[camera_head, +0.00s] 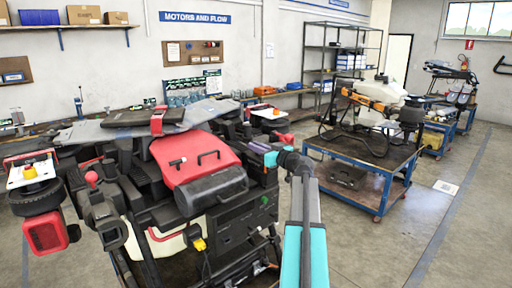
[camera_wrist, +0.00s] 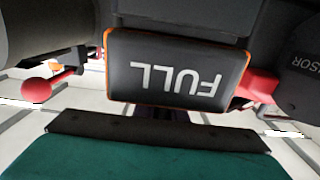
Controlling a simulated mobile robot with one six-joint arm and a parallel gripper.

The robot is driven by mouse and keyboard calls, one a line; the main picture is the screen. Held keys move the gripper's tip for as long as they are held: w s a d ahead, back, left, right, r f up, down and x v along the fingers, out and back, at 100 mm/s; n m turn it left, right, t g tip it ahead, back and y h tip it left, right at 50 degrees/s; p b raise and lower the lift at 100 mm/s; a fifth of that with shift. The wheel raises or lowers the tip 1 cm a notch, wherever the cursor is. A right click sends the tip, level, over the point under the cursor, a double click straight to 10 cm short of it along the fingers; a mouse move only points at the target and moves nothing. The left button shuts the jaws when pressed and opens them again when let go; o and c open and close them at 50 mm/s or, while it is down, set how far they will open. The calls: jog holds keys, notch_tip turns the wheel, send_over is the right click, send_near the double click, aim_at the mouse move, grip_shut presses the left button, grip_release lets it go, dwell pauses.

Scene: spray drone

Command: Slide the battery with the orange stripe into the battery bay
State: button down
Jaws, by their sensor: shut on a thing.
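The battery (camera_wrist: 178,72) is a dark block marked FULL, upside down in the wrist view, with an orange edge around its face. My gripper (camera_wrist: 160,125) is shut on it; a dark bar and a teal part show below. The battery's far end is hidden. It faces dark drone structure just beyond; I cannot tell how deep it sits in the battery bay. In the head view, my teal and grey arm reaches up to the right side of the spray drone (camera_head: 205,165), where the gripper's tips and the battery are not clear.
The drone's red cover, rotor arms and dark housings stand close around my wrist. A red rod (camera_wrist: 48,92) shows at the wrist view's left. A blue cart (camera_head: 345,160) with another machine stands to the right. Shelves line the back wall; the floor at right is open.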

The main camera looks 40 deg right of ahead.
jog(key=shift+f, duration=0.2)
dwell(0.3)
jog(key=c, duration=1.7)
grip_release()
jog(key=shift+f, duration=0.2)
jog(key=s+b, duration=0.1)
jog(key=s, duration=0.3)
jog(key=s+b, duration=0.2)
jog(key=s, duration=0.3)
jog(key=s+b, duration=0.1)
jog(key=s, duration=0.4)
jog(key=shift+a+r, duration=0.15)
jog(key=shift+a, duration=0.25)
